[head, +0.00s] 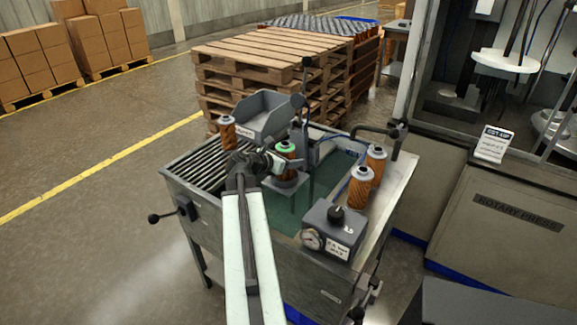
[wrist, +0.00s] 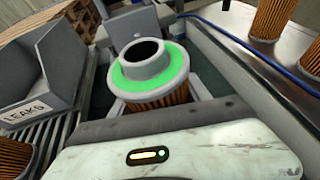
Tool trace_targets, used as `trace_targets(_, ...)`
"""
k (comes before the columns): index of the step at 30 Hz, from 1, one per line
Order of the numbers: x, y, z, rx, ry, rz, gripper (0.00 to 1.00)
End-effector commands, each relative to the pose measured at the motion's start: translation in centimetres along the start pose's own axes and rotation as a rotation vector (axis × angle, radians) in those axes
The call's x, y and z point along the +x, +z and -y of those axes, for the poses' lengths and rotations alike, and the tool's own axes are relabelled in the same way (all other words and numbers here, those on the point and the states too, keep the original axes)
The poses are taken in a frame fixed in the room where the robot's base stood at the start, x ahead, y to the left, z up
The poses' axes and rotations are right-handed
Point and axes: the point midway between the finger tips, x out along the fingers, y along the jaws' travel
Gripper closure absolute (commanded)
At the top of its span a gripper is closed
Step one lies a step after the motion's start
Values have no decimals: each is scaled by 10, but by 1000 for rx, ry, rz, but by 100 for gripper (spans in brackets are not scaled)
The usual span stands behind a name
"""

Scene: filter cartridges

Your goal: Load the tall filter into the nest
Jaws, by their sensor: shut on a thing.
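My gripper (head: 274,160) is shut on an orange pleated filter with a grey cap and a bright green ring (head: 286,148). The filter looks upright. In the wrist view the same filter (wrist: 148,72) shows its open top, while the gripper body (wrist: 185,150) hides its near lower side. Two orange filters, one farther back (head: 376,160) and one nearer (head: 359,190), stand on the bench's right ledge.
Another filter (head: 227,132) stands on the left rollers beside a grey bin (head: 262,112), labelled LEAKS in the wrist view (wrist: 40,75). A gauge box with a black knob (head: 333,228) stands at the front right. A grey post (head: 305,145) rises close behind the held filter.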

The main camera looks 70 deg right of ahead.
Motion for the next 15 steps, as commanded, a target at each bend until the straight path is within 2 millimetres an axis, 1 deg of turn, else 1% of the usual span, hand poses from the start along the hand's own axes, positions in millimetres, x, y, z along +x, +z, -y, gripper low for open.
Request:
trace_targets(1, 3, -7, 1, 0, -1, 0, 89)
trace_targets(7, 2, -2, 1, 1, -1, 0, 89)
trace_targets(14, 6, -9, 2, 1, -2, 0, 89)
trace_targets(15, 6, -9, 2, 1, -2, 0, 42)
